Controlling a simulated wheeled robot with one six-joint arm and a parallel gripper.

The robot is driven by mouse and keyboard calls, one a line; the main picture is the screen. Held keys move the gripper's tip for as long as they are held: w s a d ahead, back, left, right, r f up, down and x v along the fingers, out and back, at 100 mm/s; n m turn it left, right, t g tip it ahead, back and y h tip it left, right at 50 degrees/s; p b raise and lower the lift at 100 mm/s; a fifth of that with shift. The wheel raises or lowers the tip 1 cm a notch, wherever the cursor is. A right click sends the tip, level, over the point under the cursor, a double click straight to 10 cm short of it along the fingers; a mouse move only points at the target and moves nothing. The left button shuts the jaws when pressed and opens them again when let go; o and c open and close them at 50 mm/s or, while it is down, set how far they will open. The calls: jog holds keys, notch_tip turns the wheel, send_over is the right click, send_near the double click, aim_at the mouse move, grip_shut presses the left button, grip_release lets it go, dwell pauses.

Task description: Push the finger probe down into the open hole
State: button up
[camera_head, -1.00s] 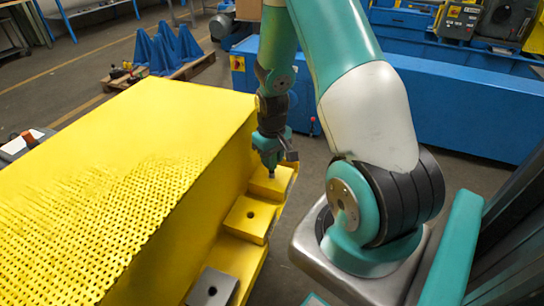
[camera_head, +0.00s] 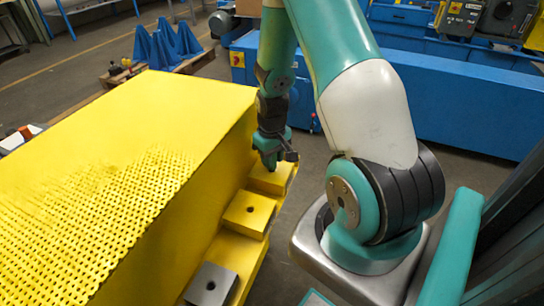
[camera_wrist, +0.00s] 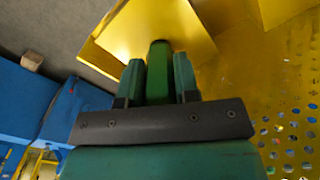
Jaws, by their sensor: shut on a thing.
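My gripper (camera_head: 270,158) is over the farthest yellow block (camera_head: 275,182) on the ledge beside the big yellow housing. In the wrist view, the two teal fingers of my gripper (camera_wrist: 159,68) are closed on a green finger probe (camera_wrist: 159,75) that points at the yellow block (camera_wrist: 150,28). The probe's tip is at or just above the block's top; I cannot tell whether it is inside a hole, as the gripper and probe hide that spot. The middle yellow block (camera_head: 249,222) shows a dark open hole in its top. The nearest block, grey (camera_head: 211,285), also has one.
The large yellow housing (camera_head: 150,110) with a perforated top stands close left of my gripper. My own arm fills the right of the head view. A long blue machine base (camera_head: 450,110) lies behind. Blue cone-like parts (camera_head: 165,48) sit on a pallet at the back left.

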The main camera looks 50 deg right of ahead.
jog(key=o, duration=1.1)
jog(key=shift+c, duration=0.2)
notch_tip(320, 180, up, 17)
jog(key=p, duration=0.1)
jog(key=shift+r, duration=0.2)
jog(key=s+a+r+n+t+y+p, duration=0.1)
jog(key=s+a+r+n, duration=0.3)
jog(key=a, duration=0.6)
jog(key=w+a+r+n+y+p, duration=0.1)
jog(key=a+r, duration=0.4)
jog(key=a, duration=0.5)
jog(key=s+a+r+n+g+y+p, duration=0.1)
jog(key=s+a+r+n, duration=0.3)
jog(key=s+a, duration=0.6)
jog(key=shift+s+a+r+y, duration=0.15)
jog(key=shift+s+a+y, duration=0.1)
jog(key=shift+s+y, duration=0.3)
